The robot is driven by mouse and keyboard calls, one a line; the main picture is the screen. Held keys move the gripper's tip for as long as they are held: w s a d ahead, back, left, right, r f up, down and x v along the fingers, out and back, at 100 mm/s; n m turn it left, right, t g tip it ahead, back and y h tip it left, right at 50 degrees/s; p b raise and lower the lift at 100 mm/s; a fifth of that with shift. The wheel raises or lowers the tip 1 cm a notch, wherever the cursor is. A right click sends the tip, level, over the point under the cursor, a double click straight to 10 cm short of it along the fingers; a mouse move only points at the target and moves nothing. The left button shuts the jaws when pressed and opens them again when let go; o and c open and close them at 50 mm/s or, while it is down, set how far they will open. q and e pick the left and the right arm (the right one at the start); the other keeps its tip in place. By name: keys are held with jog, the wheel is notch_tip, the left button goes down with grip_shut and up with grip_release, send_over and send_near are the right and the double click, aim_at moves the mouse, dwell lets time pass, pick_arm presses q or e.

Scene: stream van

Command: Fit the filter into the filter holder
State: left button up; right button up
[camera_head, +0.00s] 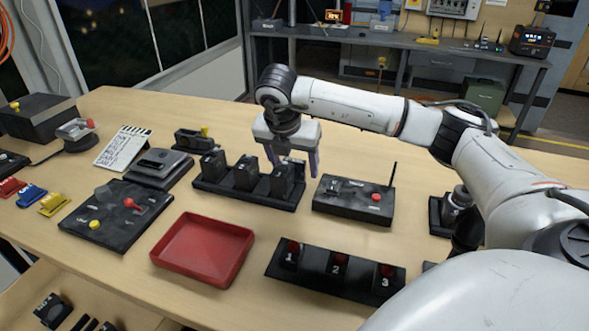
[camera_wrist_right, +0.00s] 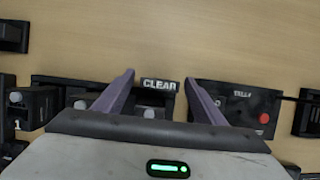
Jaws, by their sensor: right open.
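My right gripper (camera_head: 292,164) is open and empty above the right end of a black rack (camera_head: 232,193) that holds three upright dark blocks. In the right wrist view, its two fingers (camera_wrist_right: 158,78) are spread either side of a dark block labelled CLEAR (camera_wrist_right: 158,86). In the head view, the rack's rightmost block (camera_head: 286,181) stands just below the fingers, and its lettering cannot be read. I cannot tell for certain which piece is the filter or the filter holder. My left gripper is not in view.
A black box with a red button and an antenna (camera_head: 352,203) stands right of the rack. A red tray (camera_head: 172,262) and a rack numbered 1 to 3 (camera_head: 313,276) lie in front. A control panel with a red joystick (camera_head: 118,232) sits left. Bare table lies behind the rack.

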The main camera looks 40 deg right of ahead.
jog(key=shift+w+d+f, duration=0.1)
jog(key=shift+d+f, duration=0.05)
jog(key=shift+f, duration=0.2)
jog(key=c, duration=1.1)
jog(key=shift+c, duration=0.7)
jog(key=shift+r, duration=0.15)
